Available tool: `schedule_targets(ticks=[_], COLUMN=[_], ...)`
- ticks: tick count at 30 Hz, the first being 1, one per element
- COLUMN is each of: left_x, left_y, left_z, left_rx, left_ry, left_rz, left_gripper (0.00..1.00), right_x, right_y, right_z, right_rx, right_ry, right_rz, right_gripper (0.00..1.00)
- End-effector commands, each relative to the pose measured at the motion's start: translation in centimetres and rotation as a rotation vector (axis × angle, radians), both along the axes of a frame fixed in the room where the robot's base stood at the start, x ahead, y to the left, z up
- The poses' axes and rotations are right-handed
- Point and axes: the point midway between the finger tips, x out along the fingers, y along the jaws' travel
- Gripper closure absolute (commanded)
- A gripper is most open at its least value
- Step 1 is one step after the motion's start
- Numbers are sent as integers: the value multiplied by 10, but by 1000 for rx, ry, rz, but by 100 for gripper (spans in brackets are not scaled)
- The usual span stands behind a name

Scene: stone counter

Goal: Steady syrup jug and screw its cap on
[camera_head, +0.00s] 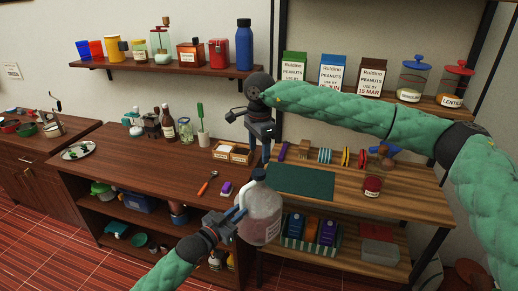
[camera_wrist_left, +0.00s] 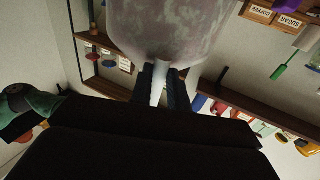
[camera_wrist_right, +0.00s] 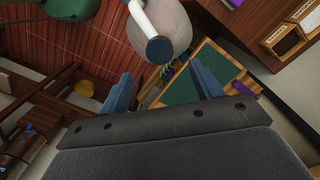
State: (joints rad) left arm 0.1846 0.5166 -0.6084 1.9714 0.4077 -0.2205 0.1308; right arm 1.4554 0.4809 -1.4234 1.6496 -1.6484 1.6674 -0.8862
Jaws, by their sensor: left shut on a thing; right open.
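The syrup jug (camera_head: 262,215) is a translucent pinkish container with a pale handle, held upright in front of the shelf unit. A grey-blue round piece (camera_head: 258,174) sits at its top; it also shows in the right wrist view (camera_wrist_right: 160,49). It looks like the cap, but I cannot tell whether it is screwed down. My left gripper (camera_head: 237,213) is shut on the jug's handle, and in the left wrist view its fingers (camera_wrist_left: 163,88) pinch the white handle below the jug body. My right gripper (camera_head: 264,150) is open and empty, above and behind the jug, with fingers apart (camera_wrist_right: 162,85).
A green mat (camera_head: 300,182) lies on the counter behind the jug. A small jar (camera_head: 373,184) stands to the right. A wooden box with labels (camera_head: 233,152), an orange-handled spoon (camera_head: 206,184) and a purple item (camera_head: 226,188) lie left. Shelves hold bottles and cartons.

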Motion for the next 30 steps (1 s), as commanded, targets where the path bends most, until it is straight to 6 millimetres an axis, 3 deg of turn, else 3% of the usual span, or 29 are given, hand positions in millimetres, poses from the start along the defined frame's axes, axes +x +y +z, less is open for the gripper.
schedule_targets(ticks=[10,24,30], left_x=[0,0,0], left_y=[0,0,0], left_z=[1,1,1], left_rx=[-1,-1,-1], left_ry=[-1,-1,-1], left_rz=[0,0,0], left_gripper=[100,100,100], right_x=[0,-1,-1], right_y=[0,1,1], right_z=[-10,-69,-79], right_rx=[0,-1,0], right_ry=[1,1,0], right_rz=[-2,-4,-4], right_gripper=[35,35,35])
